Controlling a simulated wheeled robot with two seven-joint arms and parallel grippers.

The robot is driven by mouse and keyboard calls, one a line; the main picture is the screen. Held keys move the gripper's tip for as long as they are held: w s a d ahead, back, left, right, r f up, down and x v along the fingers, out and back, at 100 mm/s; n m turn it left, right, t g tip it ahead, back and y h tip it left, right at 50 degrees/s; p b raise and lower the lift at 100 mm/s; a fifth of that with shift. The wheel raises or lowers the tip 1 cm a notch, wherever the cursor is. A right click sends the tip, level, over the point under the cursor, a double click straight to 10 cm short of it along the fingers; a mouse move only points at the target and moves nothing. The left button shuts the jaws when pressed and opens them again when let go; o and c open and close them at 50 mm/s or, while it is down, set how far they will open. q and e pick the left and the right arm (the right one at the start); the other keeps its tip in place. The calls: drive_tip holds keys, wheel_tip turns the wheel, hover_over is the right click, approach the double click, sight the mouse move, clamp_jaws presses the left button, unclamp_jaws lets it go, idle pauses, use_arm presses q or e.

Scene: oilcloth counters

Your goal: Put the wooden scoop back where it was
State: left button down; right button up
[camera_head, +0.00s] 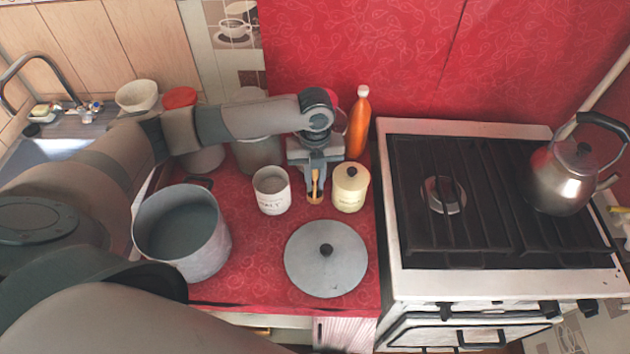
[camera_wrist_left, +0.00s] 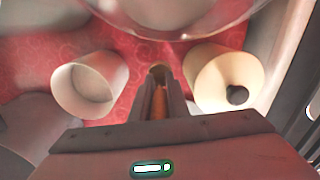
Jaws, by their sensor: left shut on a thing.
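My left gripper (camera_head: 315,192) points down between two canisters and is shut on the wooden scoop (camera_head: 315,185). The scoop hangs roughly upright, its wider end low; I cannot tell whether it touches the counter. In the left wrist view the scoop (camera_wrist_left: 158,74) shows between the fingers (camera_wrist_left: 158,100). An open white canister marked salt (camera_head: 271,199) stands just left of the scoop, and also shows in the wrist view (camera_wrist_left: 90,84). A lidded cream canister (camera_head: 350,190) stands just right, also in the wrist view (camera_wrist_left: 215,75). My right gripper is out of view.
A grey pot lid (camera_head: 326,270) lies in front on the red counter. A large open pot (camera_head: 190,250) stands at left. An orange bottle (camera_head: 359,125) stands behind the cream canister. The stove (camera_head: 480,190) with a kettle (camera_head: 565,180) is at right.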

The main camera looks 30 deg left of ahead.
use_arm(q)
drive_tip(key=shift+f, duration=0.6)
drive_tip(key=shift+f, duration=0.1)
drive_tip(key=c, duration=1.7)
unclamp_jaws()
wheel_tip(320, 180, up, 11)
drive_tip(key=b, duration=0.3)
drive_tip(key=shift+r, duration=0.65)
